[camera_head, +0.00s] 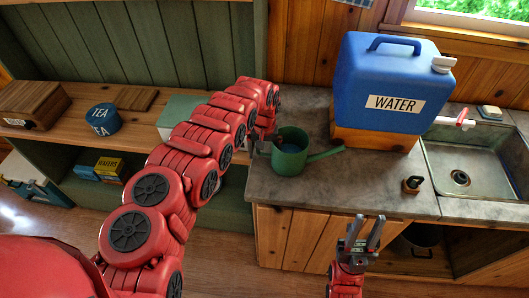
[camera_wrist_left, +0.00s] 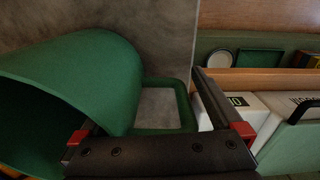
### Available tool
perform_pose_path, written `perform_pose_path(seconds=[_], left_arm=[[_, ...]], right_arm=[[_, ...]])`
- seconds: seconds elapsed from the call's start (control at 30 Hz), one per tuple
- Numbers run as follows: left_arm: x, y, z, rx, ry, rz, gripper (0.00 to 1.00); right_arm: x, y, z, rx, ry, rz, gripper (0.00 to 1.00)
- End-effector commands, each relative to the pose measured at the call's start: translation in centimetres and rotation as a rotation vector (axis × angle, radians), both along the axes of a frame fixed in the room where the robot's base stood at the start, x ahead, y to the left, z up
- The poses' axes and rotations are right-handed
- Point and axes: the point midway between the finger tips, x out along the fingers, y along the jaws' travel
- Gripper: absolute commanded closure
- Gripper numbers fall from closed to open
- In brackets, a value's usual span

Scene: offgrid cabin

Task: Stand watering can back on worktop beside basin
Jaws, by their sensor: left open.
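The green watering can (camera_head: 289,160) stands upright on the grey worktop (camera_head: 325,185), near its left end, with its spout to the right. It lies left of the blue water container and well left of the basin (camera_head: 465,175). My left gripper (camera_head: 262,136) is at the can's left side. In the left wrist view the can (camera_wrist_left: 95,75) fills the left, and its handle loop (camera_wrist_left: 183,105) shows between my open fingers. Whether a finger touches the can cannot be told. My right gripper (camera_head: 365,232) is open and empty in front of the cabinet.
A blue water container (camera_head: 380,75) on a wooden stand (camera_head: 375,138) stands between the can and the basin. A small black and brown object (camera_head: 412,184) sits near the front edge.

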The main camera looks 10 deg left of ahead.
Motion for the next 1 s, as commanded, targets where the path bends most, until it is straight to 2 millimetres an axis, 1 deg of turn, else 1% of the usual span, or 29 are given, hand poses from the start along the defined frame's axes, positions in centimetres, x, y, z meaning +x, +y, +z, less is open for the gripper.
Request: perform_pose_path(seconds=[0.07,0.17,0.23,0.37,0.6,0.63,0.7,0.9,1.0], left_arm=[[0.0,0.0,0.4,0.000,0.000,0.000,0.00],[0.0,0.0,0.7,0.000,0.001,-0.001,0.00],[0.1,0.0,1.4,0.001,-0.001,-0.001,0.00],[0.1,0.1,3.1,0.002,-0.002,0.000,0.00],[0.0,0.0,7.4,0.001,-0.001,0.001,0.00],[0.1,0.3,8.8,0.001,-0.002,0.003,0.00],[0.1,0.2,10.2,-0.001,-0.005,0.001,0.00],[0.1,0.0,11.9,-0.002,-0.002,0.001,0.00],[0.0,0.0,12.2,-0.002,-0.002,0.001,0.00]], right_arm=[[0.0,0.0,0.3,0.000,0.000,0.000,0.65],[0.0,0.0,-0.2,0.000,0.000,0.000,0.65],[0.0,0.0,-0.5,0.000,0.000,0.000,0.65],[0.0,0.0,-1.4,0.000,0.000,0.000,0.65],[0.0,0.0,-3.2,0.000,0.000,0.000,0.65],[0.0,0.0,-2.2,0.000,0.000,0.000,0.65],[0.0,0.0,-1.7,0.000,0.000,0.000,0.65],[0.0,0.0,-1.7,0.000,0.000,0.000,0.65],[0.0,0.0,-1.7,0.000,0.000,0.000,0.65]])
